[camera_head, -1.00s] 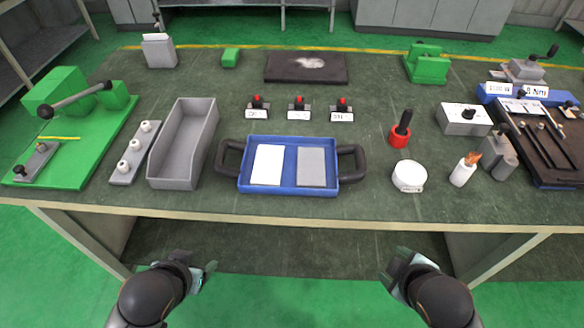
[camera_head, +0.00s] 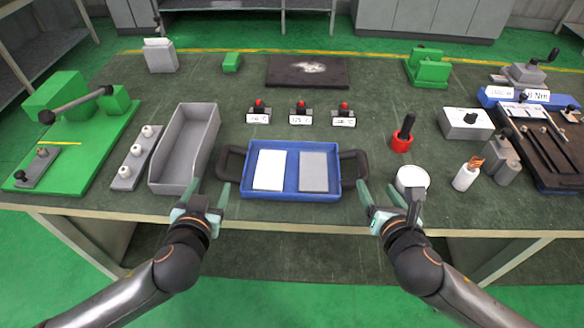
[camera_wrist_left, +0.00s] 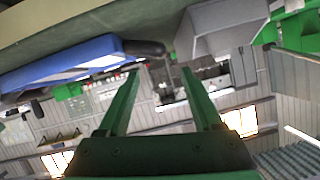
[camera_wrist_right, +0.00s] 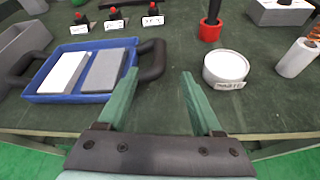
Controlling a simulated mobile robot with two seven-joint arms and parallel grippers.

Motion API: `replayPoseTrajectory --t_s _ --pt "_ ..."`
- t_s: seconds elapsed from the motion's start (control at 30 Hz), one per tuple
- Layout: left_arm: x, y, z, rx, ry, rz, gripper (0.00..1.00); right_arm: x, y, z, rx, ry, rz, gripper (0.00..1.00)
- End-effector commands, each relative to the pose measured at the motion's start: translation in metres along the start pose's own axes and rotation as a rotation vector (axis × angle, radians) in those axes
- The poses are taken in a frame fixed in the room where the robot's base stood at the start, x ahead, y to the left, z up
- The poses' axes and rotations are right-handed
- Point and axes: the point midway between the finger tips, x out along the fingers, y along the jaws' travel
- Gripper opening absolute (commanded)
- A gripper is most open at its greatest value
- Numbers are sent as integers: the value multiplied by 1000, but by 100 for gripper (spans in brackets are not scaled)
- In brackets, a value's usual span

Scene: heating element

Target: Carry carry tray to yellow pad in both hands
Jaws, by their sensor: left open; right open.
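The blue carry tray (camera_head: 291,195) lies on the bench with a white plate (camera_head: 269,170) and a grey plate (camera_head: 313,171) in it. Its black handles stick out at the left (camera_head: 231,163) and right (camera_head: 354,166). My left gripper (camera_head: 210,188) is open and empty, in front of and a little left of the left handle. My right gripper (camera_head: 378,190) is open and empty, in front of and right of the right handle. The right wrist view shows the right handle (camera_wrist_right: 151,61) just beyond the left finger, apart from the jaws. I cannot make out a yellow pad.
A grey open bin (camera_head: 184,150) stands left of the tray. A round white container (camera_head: 412,180) stands close to my right gripper, with a red holder (camera_head: 401,143) behind it. Several red-topped parts with labels stand behind the tray. The bench's front edge is below the tray.

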Motion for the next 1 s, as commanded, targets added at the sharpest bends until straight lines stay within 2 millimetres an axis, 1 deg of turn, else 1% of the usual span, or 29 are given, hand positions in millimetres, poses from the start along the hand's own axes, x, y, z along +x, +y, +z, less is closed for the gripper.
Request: replayPoseTrajectory --t_s 0.17,0.27,0.37,0.6,0.8,1.0 --pt "2 0 0 0 -2 0 67 2 0 0 4 1 -1 67" --pt "8 0 1 1 -2 -2 67 8 0 0 6 0 -1 67" --pt "21 0 0 3 0 -2 67 21 0 0 7 1 -3 67" --pt "64 0 0 1 -1 -3 67 64 0 0 8 1 -3 67" --pt "96 0 0 2 -2 -3 67 96 0 0 8 1 -2 67" --pt "117 0 1 1 -3 -1 67 117 0 0 8 2 -3 67"
